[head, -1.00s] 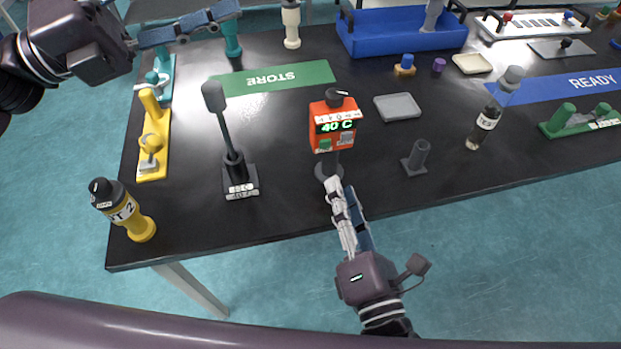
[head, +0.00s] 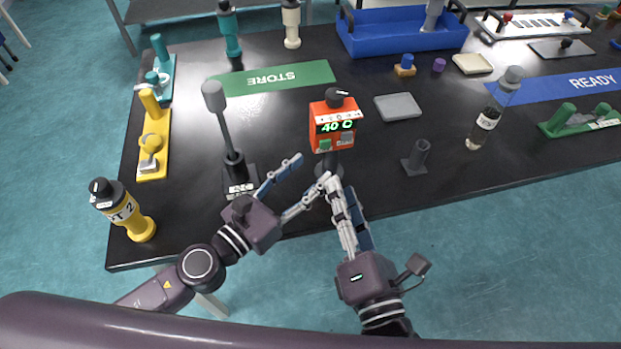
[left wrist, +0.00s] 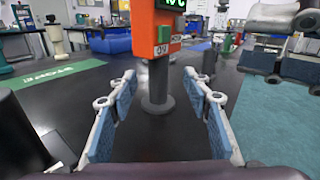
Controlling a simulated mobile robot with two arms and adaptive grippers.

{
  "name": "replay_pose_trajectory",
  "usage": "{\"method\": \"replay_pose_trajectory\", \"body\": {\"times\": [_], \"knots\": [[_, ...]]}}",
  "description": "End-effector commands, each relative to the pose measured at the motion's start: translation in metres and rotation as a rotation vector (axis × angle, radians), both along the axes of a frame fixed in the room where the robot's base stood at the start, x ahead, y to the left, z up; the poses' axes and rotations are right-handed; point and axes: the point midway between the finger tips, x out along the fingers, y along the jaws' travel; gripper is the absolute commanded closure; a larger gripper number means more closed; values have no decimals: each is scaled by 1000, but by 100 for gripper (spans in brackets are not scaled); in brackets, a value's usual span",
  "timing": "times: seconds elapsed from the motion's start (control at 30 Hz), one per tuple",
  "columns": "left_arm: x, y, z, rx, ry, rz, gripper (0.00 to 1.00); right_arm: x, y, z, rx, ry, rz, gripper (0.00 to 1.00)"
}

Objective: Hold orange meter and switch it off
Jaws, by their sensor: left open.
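The orange meter (head: 333,139) stands upright on a dark post with a round base near the table's front edge. Its display is lit and reads about 40 C. It has a dark knob on top and a green and a grey button below the display. My left gripper (head: 314,169) is open and empty, in front and to the left of the post. In the left wrist view the meter (left wrist: 154,38) and its post are ahead, between the open fingers' lines. My right gripper (head: 345,188) is just in front of the post; its fingers overlap, so its opening is unclear.
A dark stand with a grey head (head: 213,95) is close to my left gripper. A small dark holder (head: 415,158) and a grey tray (head: 398,107) are right of the meter. The green STORE mat (head: 225,88) lies behind.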

Motion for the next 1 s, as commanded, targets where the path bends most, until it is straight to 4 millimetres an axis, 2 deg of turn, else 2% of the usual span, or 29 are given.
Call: {"method": "replay_pose_trajectory", "body": {"times": [0.17, 0.37, 0.8, 1.0], "knots": [[-3, -9, -12, 36, -29, 116, 55, 0, 0, 0, 0, 0, 0, 71], [-1, -12, -14, 58, -42, 159, 55, 0, 0, 0, 0, 0, 0, 71], [50, -37, -14, 58, -43, 158, 55, 0, 0, 0, 0, 0, 0, 71], [64, -44, -14, 58, -41, 158, 55, 0, 0, 0, 0, 0, 0, 71]]}}
